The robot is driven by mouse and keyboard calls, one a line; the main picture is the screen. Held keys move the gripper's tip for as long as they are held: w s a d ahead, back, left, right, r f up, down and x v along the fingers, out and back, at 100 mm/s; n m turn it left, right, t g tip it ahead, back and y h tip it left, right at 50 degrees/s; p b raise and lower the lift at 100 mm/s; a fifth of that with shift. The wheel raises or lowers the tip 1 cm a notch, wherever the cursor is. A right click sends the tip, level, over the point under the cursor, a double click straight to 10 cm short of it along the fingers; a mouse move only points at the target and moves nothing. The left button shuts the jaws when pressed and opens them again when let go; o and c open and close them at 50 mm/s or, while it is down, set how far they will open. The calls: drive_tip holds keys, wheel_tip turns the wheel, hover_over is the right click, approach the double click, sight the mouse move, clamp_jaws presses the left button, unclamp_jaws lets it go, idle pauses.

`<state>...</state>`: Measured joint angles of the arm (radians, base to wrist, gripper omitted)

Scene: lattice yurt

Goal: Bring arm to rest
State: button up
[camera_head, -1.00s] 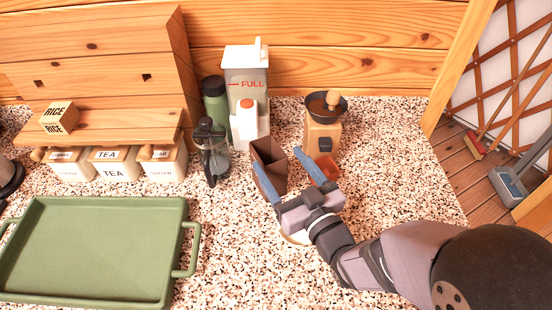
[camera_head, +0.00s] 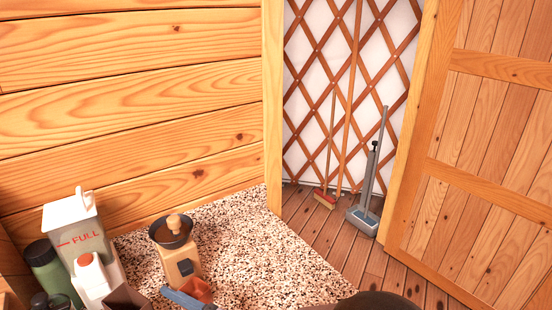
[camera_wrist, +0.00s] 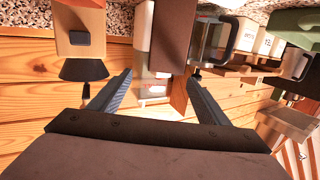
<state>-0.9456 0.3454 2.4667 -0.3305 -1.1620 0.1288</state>
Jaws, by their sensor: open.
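My gripper (camera_wrist: 158,88) is open in the wrist view, with its two dark fingers spread and nothing held between them. A brown open-topped container (camera_wrist: 174,35) lies just beyond the fingertips; it also shows at the bottom edge of the head view (camera_head: 125,298).
A glass press (camera_wrist: 210,42) is right of the container. Speckled counter is clear right of the grinder.

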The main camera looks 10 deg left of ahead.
drive_tip(key=w+d+f+m+t+h+p, duration=0.1)
drive_tip(key=w+d+m+t+h+p, duration=0.15)
drive_tip(key=w+d+h, duration=0.4)
drive_tip(key=w+d+m+t+h+p, duration=0.1)
drive_tip(key=w+d+m+h+p, duration=0.25)
drive_tip(key=w+d, duration=0.6)
drive_tip(key=s+d+m+g+h+p, duration=0.1)
drive_tip(key=s+d+m+h+p, duration=0.1)
drive_tip(key=d, duration=0.7)
drive_tip(key=s+d+m+g+h+p, duration=0.2)
drive_tip(key=d+p, duration=0.1)
drive_tip(key=d, duration=0.6)
drive_tip(key=s+d+r+m+g+h+p, duration=0.1)
drive_tip(key=s+d+r+m+g+p, duration=0.15)
drive_tip(key=s+d, duration=0.35)
drive_tip(key=s+d+r+m+g+h+p, duration=0.1)
drive_tip(key=s+d+r+g+p, duration=0.15)
drive_tip(key=s+d, duration=0.35)
wheel_tip(320, 180, down, 6)
drive_tip(key=s+b, duration=0.1)
drive_tip(key=b, duration=0.5)
drive_tip(key=shift+s+a+g, duration=0.2)
drive_tip(key=shift+a+g, duration=0.15)
drive_tip(key=shift+a, duration=0.05)
drive_tip(key=shift+m, duration=0.25)
